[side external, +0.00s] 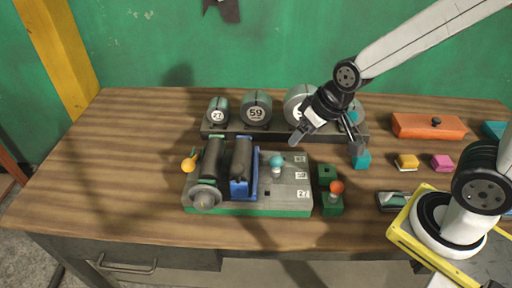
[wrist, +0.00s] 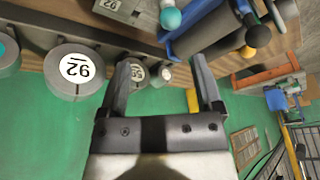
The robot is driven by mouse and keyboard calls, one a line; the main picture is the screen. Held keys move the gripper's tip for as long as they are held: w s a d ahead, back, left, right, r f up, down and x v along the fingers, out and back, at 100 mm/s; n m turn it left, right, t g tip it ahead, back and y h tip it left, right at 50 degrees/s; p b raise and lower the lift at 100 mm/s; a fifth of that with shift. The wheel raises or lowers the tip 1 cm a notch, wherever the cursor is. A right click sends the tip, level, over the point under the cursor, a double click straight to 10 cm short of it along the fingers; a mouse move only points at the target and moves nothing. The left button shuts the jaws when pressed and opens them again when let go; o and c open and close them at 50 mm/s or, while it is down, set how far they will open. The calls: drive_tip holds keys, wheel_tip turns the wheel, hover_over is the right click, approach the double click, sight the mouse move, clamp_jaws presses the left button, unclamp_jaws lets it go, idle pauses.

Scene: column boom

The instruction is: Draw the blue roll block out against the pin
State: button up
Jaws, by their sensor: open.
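The blue roll block (side external: 238,188) sits in the grey and green fixture (side external: 255,208), carrying a dark roller, beside a second dark roller on its left. In the wrist view the blue block (wrist: 195,36) is at the top, partly cut off. A pin with a teal ball (side external: 277,161) stands on the fixture just right of the block; the ball also shows in the wrist view (wrist: 170,18). My gripper (side external: 329,143) is above the table, to the right of and behind the block, apart from it. In the wrist view its fingers (wrist: 164,62) are spread with nothing held between them.
Several grey labelled discs (side external: 256,107) stand on a dark rack behind the fixture. An orange-ball pin (side external: 336,187) on a green block is at its right. The left tabletop is clear.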

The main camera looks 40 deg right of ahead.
sight(234, 164)
drive_tip(key=w+a+t, duration=0.2)
drive_tip(key=a, duration=0.2)
drive_tip(key=w+a+f+m+t, duration=0.1)
drive_tip(key=w+a+t, duration=0.1)
drive_tip(key=a, duration=0.2)
drive_tip(key=w+a+m+t, duration=0.1)
drive_tip(key=w+a+t, duration=0.1)
drive_tip(key=a, duration=0.2)
drive_tip(key=shift+f+y, duration=0.15)
drive_tip(key=shift+y, duration=0.15)
drive_tip(key=shift+s+a+m+t+h, duration=0.15)
drive_tip(key=shift+a+m+t+h, duration=0.25)
drive_tip(key=shift+a+t, duration=0.4)
drive_tip(key=shift+s+a+m+t+h, duration=0.3)
drive_tip(key=shift+s+a+t+h, duration=0.15)
drive_tip(key=shift+t, duration=0.35)
drive_tip(key=s+a+r+t+h, duration=0.1)
drive_tip(key=s+t+h, duration=0.2)
drive_tip(key=s+t, duration=0.15)
drive_tip(key=shift+m+g, duration=0.25)
drive_tip(key=shift+m, duration=0.15)
drive_tip(key=shift+f, duration=2.9)
drive_tip(key=shift+w+d, duration=0.1)
drive_tip(key=shift+w, duration=0.05)
drive_tip(key=shift+w+d, duration=0.25)
drive_tip(key=shift+w, duration=0.95)
drive_tip(key=shift+w+d, duration=0.2)
drive_tip(key=shift+w, duration=1.05)
drive_tip(key=shift+w+d, duration=0.25)
drive_tip(key=shift+w, duration=0.95)
